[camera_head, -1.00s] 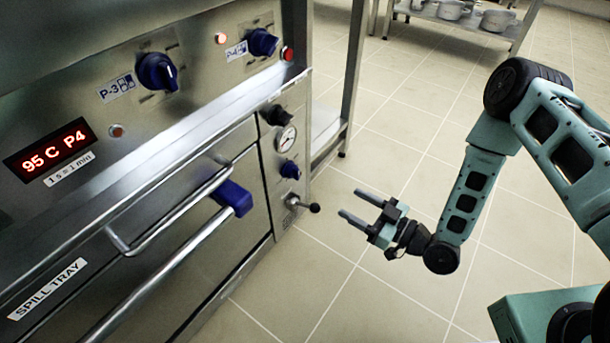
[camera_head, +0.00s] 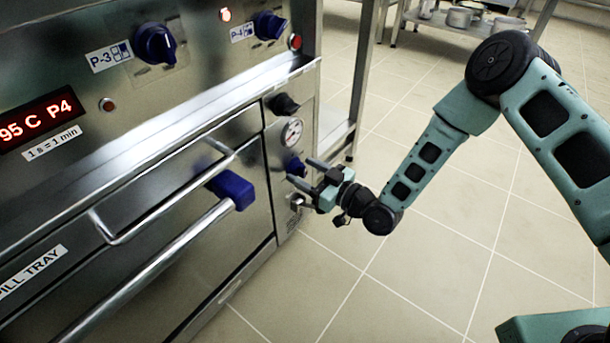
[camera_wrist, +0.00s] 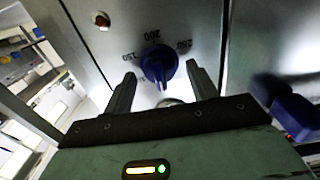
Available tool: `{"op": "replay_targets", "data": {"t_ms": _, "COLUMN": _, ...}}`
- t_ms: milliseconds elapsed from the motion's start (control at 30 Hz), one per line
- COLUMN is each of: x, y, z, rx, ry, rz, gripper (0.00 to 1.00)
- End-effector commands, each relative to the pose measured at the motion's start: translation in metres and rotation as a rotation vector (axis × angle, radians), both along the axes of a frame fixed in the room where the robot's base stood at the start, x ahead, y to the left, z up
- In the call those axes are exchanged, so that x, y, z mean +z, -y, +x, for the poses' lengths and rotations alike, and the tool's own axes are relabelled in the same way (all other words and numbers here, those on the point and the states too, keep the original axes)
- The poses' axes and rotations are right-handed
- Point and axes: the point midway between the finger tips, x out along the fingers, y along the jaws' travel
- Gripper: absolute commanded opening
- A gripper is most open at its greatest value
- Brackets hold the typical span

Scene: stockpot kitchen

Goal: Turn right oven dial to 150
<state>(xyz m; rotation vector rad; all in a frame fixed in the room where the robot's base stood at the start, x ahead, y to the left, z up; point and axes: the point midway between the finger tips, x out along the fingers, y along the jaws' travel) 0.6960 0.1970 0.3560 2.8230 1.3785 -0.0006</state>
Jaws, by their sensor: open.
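The blue oven dial (camera_wrist: 158,63) shows on the steel panel in the wrist view, with marks reading about 150 at its left, 200 above and 250 at its right. Its grip ridge points roughly downward in that picture, away from the 150 mark. In the head view the dial (camera_head: 294,166) is on the narrow right panel, below the round gauge (camera_head: 292,131). My gripper (camera_head: 302,171) is open and empty in front of the dial. In the wrist view, its fingers (camera_wrist: 160,80) frame the dial at left and right; whether they touch it is unclear.
A black knob (camera_head: 284,104) is above the gauge. The oven door handle with a blue end (camera_head: 232,190) juts out at the left. The floor at right is clear.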

Motion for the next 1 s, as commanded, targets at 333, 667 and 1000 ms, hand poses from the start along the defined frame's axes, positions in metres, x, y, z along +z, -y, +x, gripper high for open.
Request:
{"op": "replay_targets", "data": {"t_ms": 333, "x": 0.0007, "y": -0.0042, "z": 0.0034, "rx": 0.0, "ry": 0.001, "rz": 0.001, "gripper": 0.58}}
{"op": "replay_targets", "data": {"t_ms": 667, "x": 0.0005, "y": -0.0039, "z": 0.0032, "rx": 0.0, "ry": -0.001, "rz": 0.001, "gripper": 0.14}}
{"op": "replay_targets", "data": {"t_ms": 1000, "x": 0.0012, "y": -0.0031, "z": 0.0035, "rx": -0.001, "ry": -0.075, "rz": 0.057, "gripper": 0.14}}
